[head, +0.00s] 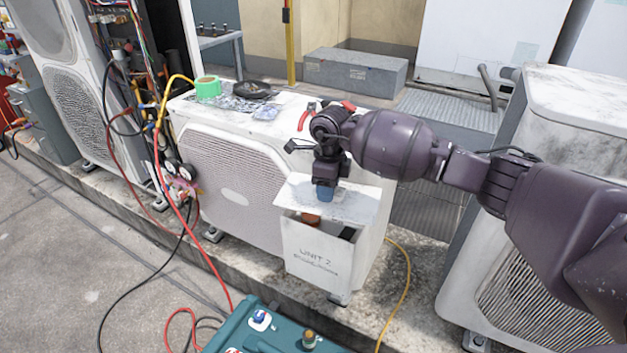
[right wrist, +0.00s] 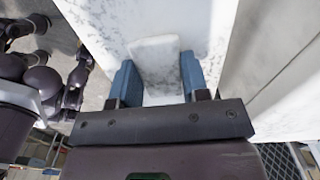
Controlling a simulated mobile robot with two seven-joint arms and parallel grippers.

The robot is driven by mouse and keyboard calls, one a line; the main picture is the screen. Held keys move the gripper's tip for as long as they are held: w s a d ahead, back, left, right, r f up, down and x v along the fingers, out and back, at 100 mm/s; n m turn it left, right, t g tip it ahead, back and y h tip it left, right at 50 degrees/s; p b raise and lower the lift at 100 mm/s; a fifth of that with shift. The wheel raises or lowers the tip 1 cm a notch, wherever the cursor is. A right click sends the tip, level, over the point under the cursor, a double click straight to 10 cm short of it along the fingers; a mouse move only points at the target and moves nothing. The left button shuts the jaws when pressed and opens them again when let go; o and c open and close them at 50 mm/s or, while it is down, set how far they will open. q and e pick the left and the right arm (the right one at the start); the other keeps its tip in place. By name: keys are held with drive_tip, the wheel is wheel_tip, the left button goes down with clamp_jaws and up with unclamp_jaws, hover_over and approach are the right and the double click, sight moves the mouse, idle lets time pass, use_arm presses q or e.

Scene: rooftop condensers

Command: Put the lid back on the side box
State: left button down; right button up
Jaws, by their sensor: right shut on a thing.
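The white, stained lid (head: 350,203) is held flat above the side box (head: 312,256), which is lettered "UNIT 2" and sits at the right end of the middle condenser. A dark gap shows between the lid's front edge and the box's front wall, with an orange-brown thing inside. My right gripper (head: 325,192) points down from above and is shut on the lid. In the right wrist view, its blue fingers (right wrist: 160,78) close on both sides of the lid's white raised grip (right wrist: 157,60). Whether the lid touches the box at the back is hidden. My left gripper is not in view.
Green tape (head: 208,87), a dark dish (head: 252,89) and red-handled pliers (head: 306,116) lie on the middle condenser (head: 235,185). Another condenser (head: 545,210) stands close on the right. Hoses and a teal case (head: 270,330) are on the floor in front.

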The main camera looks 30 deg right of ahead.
drive_tip(key=shift+w+d+f+m+b, duration=0.15)
drive_tip(key=shift+w+d+f+m, duration=0.1)
drive_tip(key=shift+w+m, duration=0.25)
drive_tip(key=shift+w+d+f+m+b, duration=0.15)
drive_tip(key=shift+w+d+f+m, duration=0.05)
drive_tip(key=shift+w+m, duration=0.25)
drive_tip(key=shift+w+d+r, duration=0.1)
drive_tip(key=shift+w+d, duration=0.05)
drive_tip(key=shift+w, duration=0.25)
drive_tip(key=shift+f+m+b, duration=0.25)
drive_tip(key=shift+f+b, duration=0.15)
drive_tip(key=shift+f, duration=0.4)
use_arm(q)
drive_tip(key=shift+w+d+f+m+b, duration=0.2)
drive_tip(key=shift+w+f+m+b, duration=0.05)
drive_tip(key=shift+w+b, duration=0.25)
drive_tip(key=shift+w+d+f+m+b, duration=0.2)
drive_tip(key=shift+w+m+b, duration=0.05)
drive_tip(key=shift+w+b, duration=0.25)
use_arm(e)
wheel_tip(320, 180, down, 6)
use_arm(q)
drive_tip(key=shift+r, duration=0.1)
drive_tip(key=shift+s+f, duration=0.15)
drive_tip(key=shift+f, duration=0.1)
use_arm(e)
drive_tip(key=shift+w, duration=0.15)
